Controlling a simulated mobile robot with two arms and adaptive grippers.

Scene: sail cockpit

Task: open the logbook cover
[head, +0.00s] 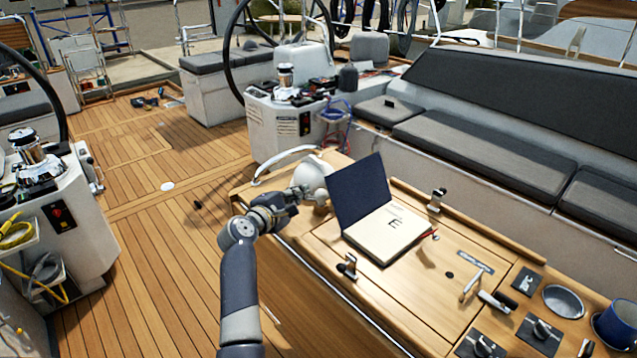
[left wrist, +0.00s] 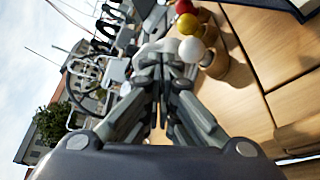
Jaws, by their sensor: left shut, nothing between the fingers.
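The logbook (head: 388,234) lies on the wooden cockpit table, with its pale page showing a dark printed mark. Its dark navy cover (head: 360,192) stands raised on the left side, tilted up from the page block. My left gripper (head: 298,193) is shut and empty, left of the cover and apart from it, near the table's far left corner. In the left wrist view its fingers (left wrist: 160,62) are together. A dark edge at that view's top right may be the logbook. My right gripper is not in view.
A white rounded object (head: 313,176) stands beside my left gripper. A red pen (head: 429,234) lies by the logbook's right edge. Colored balls (left wrist: 191,48) show in the wrist view.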

